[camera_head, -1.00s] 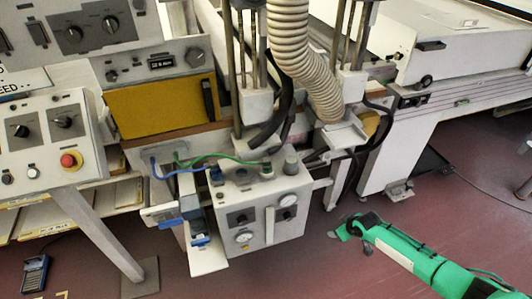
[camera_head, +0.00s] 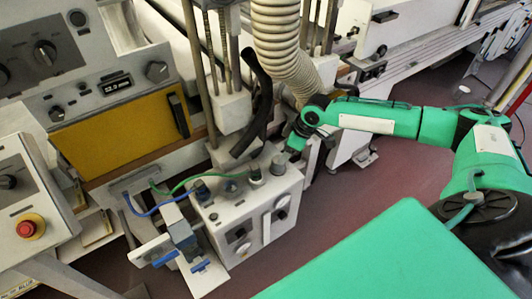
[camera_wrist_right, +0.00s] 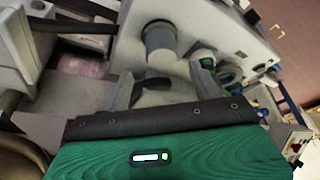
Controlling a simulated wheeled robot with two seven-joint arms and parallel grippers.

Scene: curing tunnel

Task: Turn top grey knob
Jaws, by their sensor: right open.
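The grey knob (camera_head: 278,164) is a short upright cylinder on the top face of the white control box (camera_head: 232,215). In the right wrist view the grey knob (camera_wrist_right: 160,38) shows beyond the fingertips, slightly left of their middle. My right gripper (camera_head: 291,147) is close beside the knob at the back right corner of the box. In the wrist view the right gripper (camera_wrist_right: 170,82) has its two fingers apart, with nothing visibly held between them. The exact gap to the knob cannot be told. My left gripper is not in view.
A green hose (camera_head: 215,178) and a blue hose (camera_head: 150,211) run to fittings on the box top. A black hose (camera_head: 258,105) and a ribbed duct (camera_head: 282,50) hang close behind the knob. Open floor (camera_head: 350,210) lies right of the box.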

